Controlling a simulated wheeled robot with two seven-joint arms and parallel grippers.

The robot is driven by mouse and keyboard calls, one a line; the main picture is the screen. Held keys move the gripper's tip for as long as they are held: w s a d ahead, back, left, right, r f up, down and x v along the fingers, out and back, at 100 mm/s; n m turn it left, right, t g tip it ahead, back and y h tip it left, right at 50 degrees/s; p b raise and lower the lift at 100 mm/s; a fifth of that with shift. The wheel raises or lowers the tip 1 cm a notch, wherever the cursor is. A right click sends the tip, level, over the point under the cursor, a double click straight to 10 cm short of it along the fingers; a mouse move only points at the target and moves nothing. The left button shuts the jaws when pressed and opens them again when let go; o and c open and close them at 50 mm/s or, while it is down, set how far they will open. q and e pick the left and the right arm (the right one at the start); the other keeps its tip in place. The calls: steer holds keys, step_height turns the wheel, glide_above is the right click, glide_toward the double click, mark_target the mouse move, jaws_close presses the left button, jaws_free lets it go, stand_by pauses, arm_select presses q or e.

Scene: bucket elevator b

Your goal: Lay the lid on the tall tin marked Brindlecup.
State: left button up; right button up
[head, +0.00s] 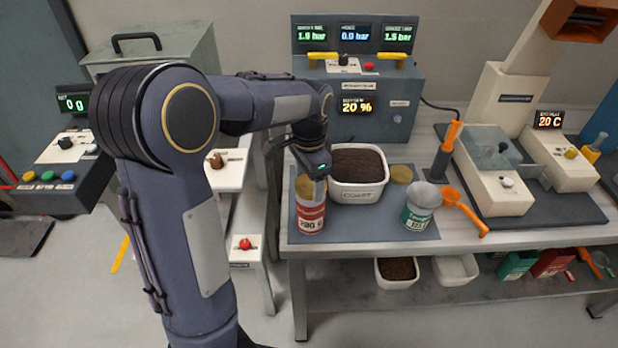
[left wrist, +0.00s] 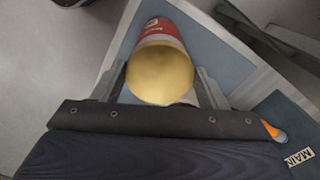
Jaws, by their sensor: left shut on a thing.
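A red tin (head: 311,218) with a white label marked 250 g stands at the mat's front left; its brand name is too small to read. My left gripper (head: 317,180) is at its top, pointing down, shut on a gold round lid (head: 304,188). In the left wrist view the lid (left wrist: 160,76) lies between the fingers, with the red tin (left wrist: 158,28) behind it. I cannot tell whether the lid is seated or just above the rim. A shorter green tin (head: 418,216) with a pale top stands to the right. My right gripper is not in view.
A white tub (head: 358,193) of dark grounds stands close behind the red tin. Another gold disc (head: 401,174) lies on the mat behind the green tin. An orange scoop (head: 466,212) lies right of it. A pressure console (head: 385,100) stands behind.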

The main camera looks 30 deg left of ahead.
arm_select(q)
steer(key=shift+f, duration=0.65)
stand_by(1.1)
stand_by(0.3)
steer(key=o, duration=1)
steer(key=shift+o, duration=0.3)
steer(key=shift+o, duration=0.7)
steer(key=shift+r, duration=0.1)
steer(key=shift+r+p, duration=3.3)
steer(key=shift+r, duration=0.7)
